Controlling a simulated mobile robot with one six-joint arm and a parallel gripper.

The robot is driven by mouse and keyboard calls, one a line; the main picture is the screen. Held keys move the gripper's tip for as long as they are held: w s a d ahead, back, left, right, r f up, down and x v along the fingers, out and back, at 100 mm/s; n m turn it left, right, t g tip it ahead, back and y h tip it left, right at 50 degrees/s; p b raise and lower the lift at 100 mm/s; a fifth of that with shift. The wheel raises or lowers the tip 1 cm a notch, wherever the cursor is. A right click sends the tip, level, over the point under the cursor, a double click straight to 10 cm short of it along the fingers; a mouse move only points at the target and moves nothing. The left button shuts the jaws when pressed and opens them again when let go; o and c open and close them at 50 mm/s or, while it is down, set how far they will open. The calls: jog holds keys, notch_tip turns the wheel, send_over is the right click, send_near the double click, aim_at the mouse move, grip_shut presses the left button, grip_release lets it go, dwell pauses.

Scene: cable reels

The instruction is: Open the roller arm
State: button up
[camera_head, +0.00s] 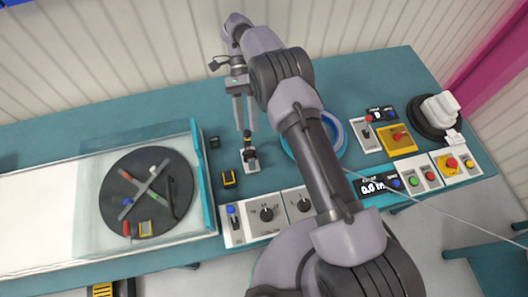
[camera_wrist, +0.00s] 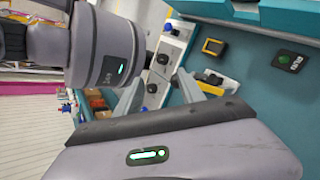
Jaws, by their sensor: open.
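A small grey bracket (camera_head: 250,160) with a black and yellow upper part stands on the teal bench, right of the turntable. It looks like the roller arm, though its exact position is hard to tell. It also seems to show in the wrist view as a grey and yellow part (camera_wrist: 222,83), partly hidden behind a finger. My gripper (camera_head: 244,125) points down just above the bracket, in line with it in the head view. In the wrist view my gripper (camera_wrist: 160,92) has its two fingers spread apart, with nothing held between them.
A black turntable (camera_head: 120,200) with crossed bars sits behind a clear panel at left. A yellow-black block (camera_head: 229,178) stands close to the bracket. Control boxes with knobs (camera_head: 267,213) line the front edge. A blue ring (camera_head: 338,135) lies to the right, partly behind my arm.

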jog(key=s+d, duration=0.3)
jog(key=s, duration=0.4)
jog(key=s+d+r, duration=0.1)
jog(key=s+d, duration=0.2)
jog(key=s, duration=0.4)
jog(key=shift+d, duration=0.25)
